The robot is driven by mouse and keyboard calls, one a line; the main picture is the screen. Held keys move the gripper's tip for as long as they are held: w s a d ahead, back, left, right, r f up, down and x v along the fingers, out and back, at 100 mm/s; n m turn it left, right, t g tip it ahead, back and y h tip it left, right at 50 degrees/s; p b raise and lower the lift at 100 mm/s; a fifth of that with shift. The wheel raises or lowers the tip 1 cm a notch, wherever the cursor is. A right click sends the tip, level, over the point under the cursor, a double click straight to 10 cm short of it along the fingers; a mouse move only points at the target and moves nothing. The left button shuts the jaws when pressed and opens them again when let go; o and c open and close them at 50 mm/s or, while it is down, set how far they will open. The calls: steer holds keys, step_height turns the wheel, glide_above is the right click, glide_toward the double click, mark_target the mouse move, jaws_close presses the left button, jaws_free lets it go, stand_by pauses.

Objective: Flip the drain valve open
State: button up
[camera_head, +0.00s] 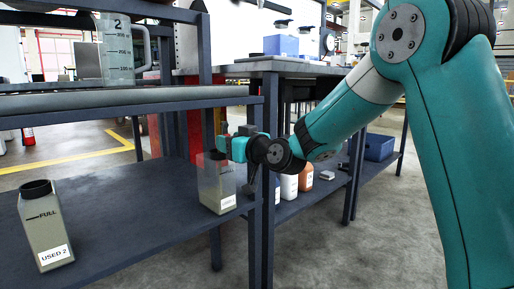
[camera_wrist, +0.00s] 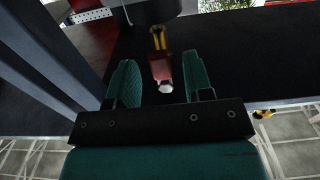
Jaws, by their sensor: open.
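The drain valve shows in the wrist view, with a brass-yellow stem (camera_wrist: 158,38) and a red handle (camera_wrist: 162,68) ending in a pale tip. It hangs by a dark rounded body (camera_wrist: 150,10) at the top of that view. My gripper (camera_wrist: 160,75) is open, its two teal fingers on either side of the handle in the picture, with a gap on both sides. I cannot tell the depth between them. In the head view my gripper (camera_head: 226,145) is above the lower shelf, by the top of a clear container (camera_head: 216,187). The valve cannot be made out there.
A bottle marked USED 2 (camera_head: 46,228) stands on the lower shelf (camera_head: 130,225) at left. A measuring jug (camera_head: 117,55) stands on the upper shelf (camera_head: 60,103). Dark posts (camera_head: 269,150) rise close to my arm. White and orange bottles (camera_head: 305,177) stand behind my arm.

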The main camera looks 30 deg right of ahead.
steer(key=b+v, duration=0.1)
steer(key=v, duration=1.4)
steer(key=shift+s, duration=0.25)
steer(key=shift+d+r, duration=0.1)
steer(key=s+a+r+n+g+y+p, duration=0.35)
steer(key=s+a+g+p, duration=0.7)
steer(key=a, duration=0.35)
steer(key=s+r+g+h+p, duration=0.2)
steer(key=s+g+h+p, duration=0.4)
steer(key=s, duration=0.7)
step_height(320, 180, up, 37)
steer(key=y+p, duration=0.1)
steer(key=p, duration=3.6)
steer(key=shift+d+g, duration=0.35)
